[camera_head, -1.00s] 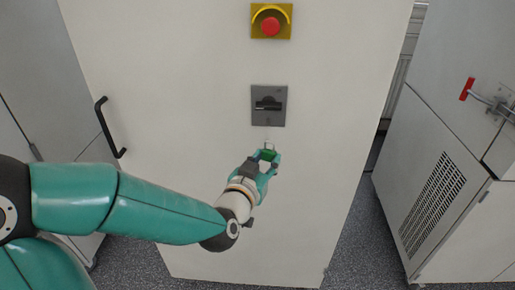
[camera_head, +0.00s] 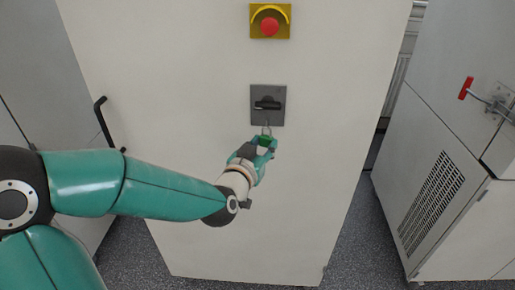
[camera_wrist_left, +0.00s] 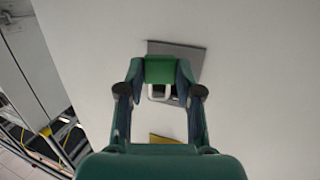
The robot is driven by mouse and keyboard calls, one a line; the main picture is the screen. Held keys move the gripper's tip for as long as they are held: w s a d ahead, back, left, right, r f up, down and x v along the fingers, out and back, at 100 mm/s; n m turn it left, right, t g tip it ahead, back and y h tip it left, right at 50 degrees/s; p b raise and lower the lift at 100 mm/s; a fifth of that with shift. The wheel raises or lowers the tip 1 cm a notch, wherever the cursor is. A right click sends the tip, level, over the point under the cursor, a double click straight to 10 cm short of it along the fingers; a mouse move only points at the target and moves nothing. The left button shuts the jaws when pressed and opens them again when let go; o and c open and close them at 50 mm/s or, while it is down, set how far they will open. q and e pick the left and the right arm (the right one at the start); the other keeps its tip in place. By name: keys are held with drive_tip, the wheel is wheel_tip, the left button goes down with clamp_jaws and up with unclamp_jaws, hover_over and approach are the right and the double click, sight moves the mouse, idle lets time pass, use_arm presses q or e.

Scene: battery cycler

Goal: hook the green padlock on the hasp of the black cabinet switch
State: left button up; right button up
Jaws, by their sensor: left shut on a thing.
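The black cabinet switch (camera_head: 267,104) is a dark handle on a grey square plate on the front of the pale cabinet. My left gripper (camera_head: 266,143) is just below the plate and is shut on the green padlock (camera_head: 265,140). The padlock's shackle points up, toward the plate's lower edge. In the left wrist view the green padlock body (camera_wrist_left: 160,69) sits between the two fingers, with its pale shackle in front of the grey plate (camera_wrist_left: 187,55). I cannot make out the hasp, nor tell whether the shackle touches the switch. My right gripper is not in view.
A red emergency button (camera_head: 269,26) on a yellow plate is above the switch. A black door handle (camera_head: 104,122) is on the left side of the cabinet. Another cabinet with a red-handled lever (camera_head: 466,88) stands at right. The cabinet face around the switch is bare.

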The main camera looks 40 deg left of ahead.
use_arm(q)
drive_tip(key=shift+w+a+f+p, duration=0.1)
drive_tip(key=shift+w+a+p, duration=0.1)
drive_tip(key=shift+w+a, duration=0.45)
drive_tip(key=shift+w+a+r+p, duration=0.15)
drive_tip(key=shift+w+a, duration=0.2)
drive_tip(key=shift+w, duration=0.6)
drive_tip(key=shift+w+a+f+p, duration=0.2)
drive_tip(key=shift+w+a, duration=0.3)
drive_tip(key=shift+w, duration=0.3)
drive_tip(key=shift+f+b, duration=0.45)
drive_tip(key=shift+b, duration=0.35)
drive_tip(key=o, duration=1)
